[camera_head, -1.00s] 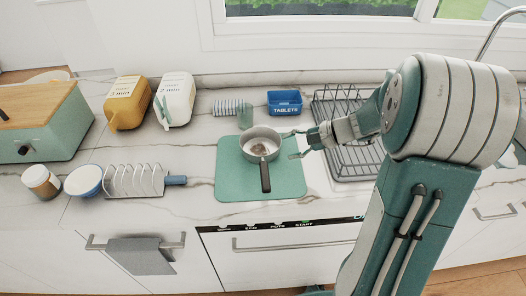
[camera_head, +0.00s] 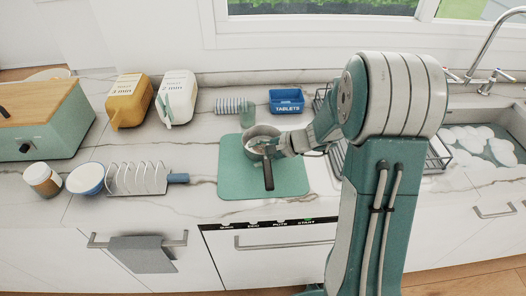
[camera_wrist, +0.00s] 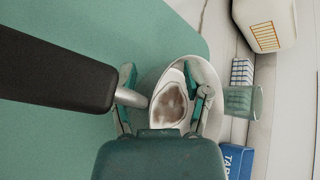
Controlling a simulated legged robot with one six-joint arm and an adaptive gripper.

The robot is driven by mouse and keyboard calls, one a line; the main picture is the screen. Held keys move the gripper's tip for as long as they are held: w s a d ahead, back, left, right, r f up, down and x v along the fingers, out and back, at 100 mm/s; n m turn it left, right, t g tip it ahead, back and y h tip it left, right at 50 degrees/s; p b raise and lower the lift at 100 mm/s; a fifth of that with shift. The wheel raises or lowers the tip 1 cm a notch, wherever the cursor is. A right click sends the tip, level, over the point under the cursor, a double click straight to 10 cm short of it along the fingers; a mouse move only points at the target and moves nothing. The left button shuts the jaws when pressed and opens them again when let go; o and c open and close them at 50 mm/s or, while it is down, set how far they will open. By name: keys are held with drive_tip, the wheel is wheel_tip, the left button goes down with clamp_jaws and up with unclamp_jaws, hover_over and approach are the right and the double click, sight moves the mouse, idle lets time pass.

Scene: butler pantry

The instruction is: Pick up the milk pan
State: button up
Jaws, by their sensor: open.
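The milk pan (camera_head: 256,134) is a small grey metal pan with a dark handle (camera_head: 268,176) pointing toward the front. It stands on the green mat (camera_head: 291,184), and brown residue shows inside it in the wrist view (camera_wrist: 173,106). My gripper (camera_head: 266,149) is at the pan's rim on the handle side. In the wrist view my gripper (camera_wrist: 163,92) is open, with one finger near the base of the handle and the other over the pan's bowl. Whether the fingers touch the pan I cannot tell.
A blue tablets box (camera_head: 286,101) and a greenish glass (camera_head: 248,115) stand behind the pan. A wire dish rack (camera_head: 438,152) is to the right, partly behind my arm. A toast rack (camera_head: 137,179) and white bowl (camera_head: 86,178) are left.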

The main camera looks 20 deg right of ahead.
drive_tip(key=shift+d, duration=0.2)
clamp_jaws()
drive_tip(key=shift+r, duration=0.1)
